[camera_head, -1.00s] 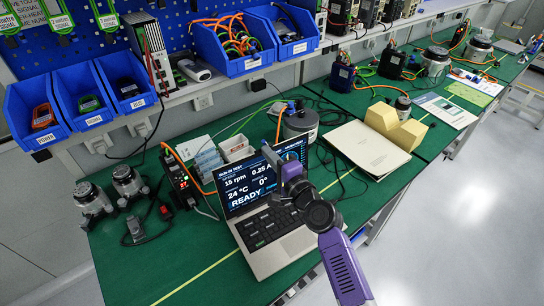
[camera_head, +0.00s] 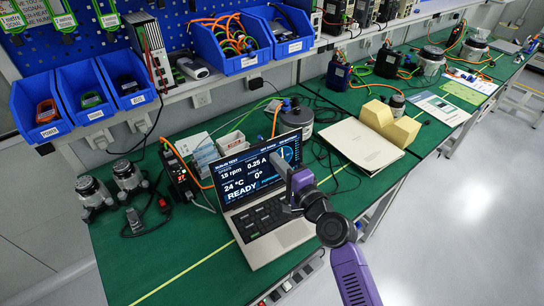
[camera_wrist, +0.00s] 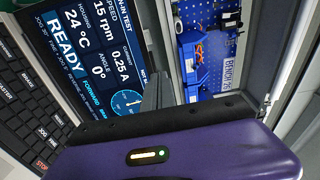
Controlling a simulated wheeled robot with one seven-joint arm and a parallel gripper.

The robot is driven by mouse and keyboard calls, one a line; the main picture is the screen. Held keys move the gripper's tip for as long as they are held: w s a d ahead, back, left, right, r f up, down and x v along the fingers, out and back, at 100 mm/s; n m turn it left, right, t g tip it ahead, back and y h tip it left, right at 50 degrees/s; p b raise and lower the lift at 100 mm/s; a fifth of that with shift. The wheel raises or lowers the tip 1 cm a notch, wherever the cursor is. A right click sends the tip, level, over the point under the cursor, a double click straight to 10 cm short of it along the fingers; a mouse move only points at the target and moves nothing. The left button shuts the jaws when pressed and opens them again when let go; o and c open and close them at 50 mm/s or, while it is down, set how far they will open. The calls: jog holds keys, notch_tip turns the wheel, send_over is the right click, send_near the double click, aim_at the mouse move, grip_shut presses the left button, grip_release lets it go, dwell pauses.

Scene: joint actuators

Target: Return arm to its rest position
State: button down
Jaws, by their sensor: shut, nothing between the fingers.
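My gripper (camera_head: 278,164) is in front of the right part of the laptop's screen in the head view. Its narrow grey fingers are together with nothing held; they also show as a dark upright shape in the wrist view (camera_wrist: 155,92). My purple arm reaches up to it from the lower right, with the elbow bent. The open laptop (camera_head: 236,184) stands on the green bench and its screen reads READY, 15 rpm, 24 °C and 0°. In the wrist view the laptop screen (camera_wrist: 84,50) fills the upper left, tilted. I cannot tell the gap between gripper and screen.
The green bench (camera_head: 185,245) is bare at the front left. Two metal motors (camera_head: 128,178), a black power unit (camera_head: 180,172) and cables stand left of the laptop. Clear floor (camera_head: 460,240) extends to the right.

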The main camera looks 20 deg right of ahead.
jog(key=s+d+r+n+t+h, duration=0.1)
jog(key=s+d+n+h, duration=0.15)
jog(key=s, duration=0.55)
jog(key=s+d+r+n+h, duration=0.15)
jog(key=s+n, duration=0.25)
jog(key=s, duration=0.5)
jog(key=s+a+n+g, duration=0.1)
jog(key=s+n, duration=0.2)
jog(key=s, duration=0.7)
jog(key=s+a+n+g, duration=0.1)
jog(key=s+n, duration=0.2)
jog(key=s, duration=0.7)
jog(key=s+a+f+n+g, duration=0.1)
jog(key=s+n, duration=0.2)
jog(key=s, duration=0.7)
jog(key=shift+a+y, duration=0.25)
jog(key=shift+y, duration=0.05)
jog(key=shift+w+b, duration=0.1)
jog(key=shift+b, duration=0.2)
